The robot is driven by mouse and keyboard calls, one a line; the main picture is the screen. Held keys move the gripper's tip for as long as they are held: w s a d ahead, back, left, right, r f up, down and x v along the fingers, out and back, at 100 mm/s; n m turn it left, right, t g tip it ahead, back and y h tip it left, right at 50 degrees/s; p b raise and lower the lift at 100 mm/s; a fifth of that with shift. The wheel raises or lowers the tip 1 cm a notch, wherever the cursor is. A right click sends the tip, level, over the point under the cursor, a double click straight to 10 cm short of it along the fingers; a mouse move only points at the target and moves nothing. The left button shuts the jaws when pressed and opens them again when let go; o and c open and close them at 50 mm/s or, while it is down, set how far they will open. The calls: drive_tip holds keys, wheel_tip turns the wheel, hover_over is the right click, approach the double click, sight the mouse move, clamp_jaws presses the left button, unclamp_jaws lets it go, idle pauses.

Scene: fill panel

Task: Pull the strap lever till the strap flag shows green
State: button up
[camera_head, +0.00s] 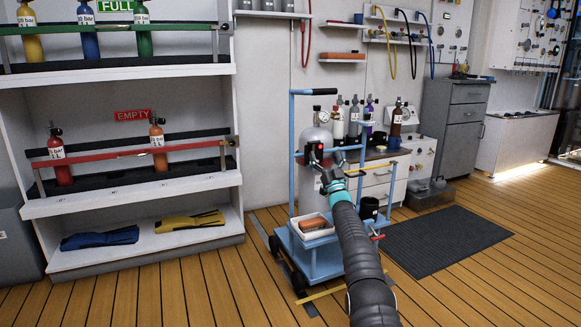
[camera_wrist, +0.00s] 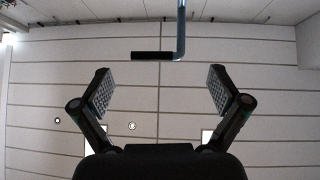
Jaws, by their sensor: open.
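A blue cart (camera_head: 312,262) carries a grey cylinder (camera_head: 318,136) with a gauge on top. A small black box with a red spot (camera_head: 320,146), which looks like the strap flag, sits at the front of the cylinder; I see no green there. The strap lever cannot be told apart for certain among the dark parts near it. My gripper (camera_head: 330,168) is in front of the cylinder, just below that box, partly hidden by my wrist. In the wrist view my gripper (camera_wrist: 160,85) is open with nothing between its fingers.
The cart's blue handle with a black grip (camera_wrist: 152,56) shows above my fingertips in the wrist view. A white bin (camera_head: 313,231) sits on the cart's front. A bottle rack (camera_head: 130,205) stands left, a grey cabinet (camera_head: 455,125) right. A dark mat (camera_head: 450,240) lies on clear floor.

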wheel_tip(320, 180, up, 14)
drive_tip(key=s+d+m+g+h+p, duration=0.2)
drive_tip(key=s+d+m+g+h, duration=0.15)
drive_tip(key=h, duration=0.25)
drive_tip(key=s+r+g+h+p, duration=0.1)
drive_tip(key=s+r+g, duration=0.1)
drive_tip(key=s, duration=0.5)
drive_tip(key=s+r+g+h+p, duration=0.1)
drive_tip(key=s+r+g, duration=0.2)
drive_tip(key=s, duration=0.4)
drive_tip(key=s+f+g+p, duration=0.1)
drive_tip(key=s+f+g, duration=0.2)
drive_tip(key=s, duration=1.5)
drive_tip(key=s+f+g+p, duration=0.2)
drive_tip(key=s+f+g, duration=0.2)
drive_tip(key=s+f, duration=0.6)
drive_tip(key=s+f+g+p, duration=0.1)
drive_tip(key=s+f+g, duration=0.3)
drive_tip(key=s, duration=2.2)
wheel_tip(320, 180, down, 3)
drive_tip(key=shift+a+p, duration=0.15)
drive_tip(key=shift+p, duration=0.2)
drive_tip(key=shift+s+n, duration=0.1)
drive_tip(key=shift+n, duration=0.15)
